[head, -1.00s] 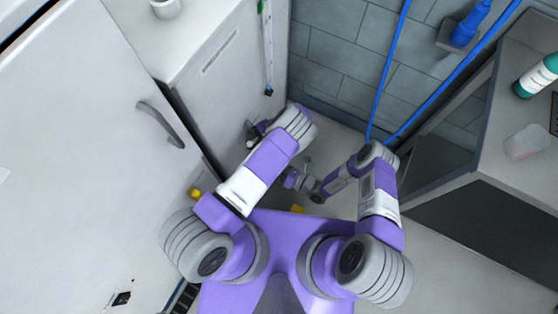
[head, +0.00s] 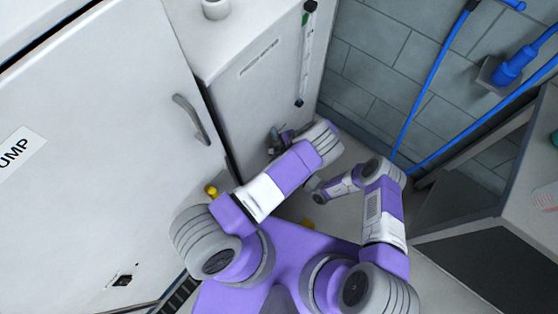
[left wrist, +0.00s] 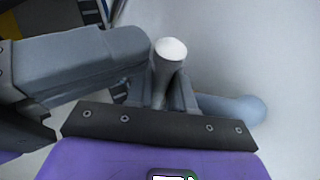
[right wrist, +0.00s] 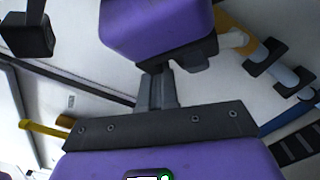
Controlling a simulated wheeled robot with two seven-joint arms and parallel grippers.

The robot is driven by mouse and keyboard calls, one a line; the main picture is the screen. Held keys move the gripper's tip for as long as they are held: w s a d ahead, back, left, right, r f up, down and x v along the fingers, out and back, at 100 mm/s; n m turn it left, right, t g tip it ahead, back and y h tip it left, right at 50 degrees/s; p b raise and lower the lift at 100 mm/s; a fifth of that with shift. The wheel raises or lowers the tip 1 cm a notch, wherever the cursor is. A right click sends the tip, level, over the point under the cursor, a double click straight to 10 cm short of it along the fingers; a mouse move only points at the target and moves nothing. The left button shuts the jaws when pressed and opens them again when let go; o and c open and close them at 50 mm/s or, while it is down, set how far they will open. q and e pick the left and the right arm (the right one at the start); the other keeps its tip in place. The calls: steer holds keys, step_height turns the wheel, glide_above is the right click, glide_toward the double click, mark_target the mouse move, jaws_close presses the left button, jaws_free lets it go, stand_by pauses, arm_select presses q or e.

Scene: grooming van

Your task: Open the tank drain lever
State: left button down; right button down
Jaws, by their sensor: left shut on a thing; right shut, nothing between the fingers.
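In the left wrist view, a grey bar with a round white end (left wrist: 171,50), apparently the drain lever, rises between the fingers of my left gripper (left wrist: 165,88), which is shut on it. A blue-grey rounded pipe (left wrist: 232,108) shows just right of the fingers. In the head view, my left gripper (head: 281,138) is low beside the white tank cabinet (head: 250,95), partly hidden by my arm. My right gripper (right wrist: 156,90) is shut and empty, close to my purple left hand in the right wrist view. In the head view, the right fingers are mostly hidden.
Blue hoses (head: 425,95) hang on the tiled wall. A dark-sided counter (head: 470,200) is at the right. The right wrist view shows a bracketed pipe (right wrist: 281,72).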

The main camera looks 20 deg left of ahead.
arm_select(q)
steer(key=c, duration=1.1)
jaws_free()
steer(key=shift+s+d, duration=0.1)
